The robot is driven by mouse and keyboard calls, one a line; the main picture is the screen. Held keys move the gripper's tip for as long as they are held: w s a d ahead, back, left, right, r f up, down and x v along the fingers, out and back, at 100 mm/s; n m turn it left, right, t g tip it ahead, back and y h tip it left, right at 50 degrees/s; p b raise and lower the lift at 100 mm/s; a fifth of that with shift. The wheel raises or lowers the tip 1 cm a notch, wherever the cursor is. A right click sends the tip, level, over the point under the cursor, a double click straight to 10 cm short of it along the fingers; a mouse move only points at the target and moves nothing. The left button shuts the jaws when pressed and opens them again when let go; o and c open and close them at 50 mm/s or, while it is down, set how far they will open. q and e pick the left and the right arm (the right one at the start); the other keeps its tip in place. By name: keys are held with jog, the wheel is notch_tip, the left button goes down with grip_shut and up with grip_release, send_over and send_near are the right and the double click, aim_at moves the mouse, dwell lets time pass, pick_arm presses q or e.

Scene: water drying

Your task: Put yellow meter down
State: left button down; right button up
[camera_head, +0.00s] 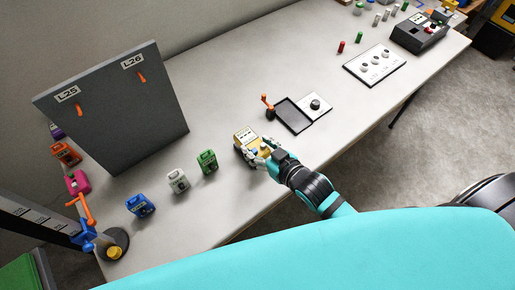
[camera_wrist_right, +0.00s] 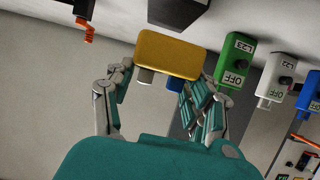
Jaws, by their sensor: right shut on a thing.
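The yellow meter (camera_head: 246,138) is at my right gripper (camera_head: 262,150), over the front half of the table, right of the green block. In the right wrist view the meter (camera_wrist_right: 168,52) shows its plain yellow end between the fingers of my right gripper (camera_wrist_right: 155,90), which is shut on it. Whether its base touches the table or hangs just above, I cannot tell. My left gripper is not in view.
Green (camera_head: 207,161), white (camera_head: 178,181) and blue (camera_head: 140,205) blocks stand left of the meter. A dark tray (camera_head: 293,115) with an orange lever lies behind right. A grey panel (camera_head: 115,110) stands at left. The table (camera_head: 225,85) behind the meter is clear.

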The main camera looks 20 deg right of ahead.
aim_at(265, 157)
jog(key=shift+w, duration=0.4)
jog(key=shift+w+f, duration=0.15)
jog(key=shift+f, duration=1.6)
jog(key=o, duration=1.4)
jog(key=shift+f, duration=0.15)
jog(key=shift+r, duration=0.2)
jog(key=shift+s+d, duration=0.1)
jog(key=shift+s, duration=0.3)
jog(key=v, duration=1.1)
jog(key=shift+s, duration=0.1)
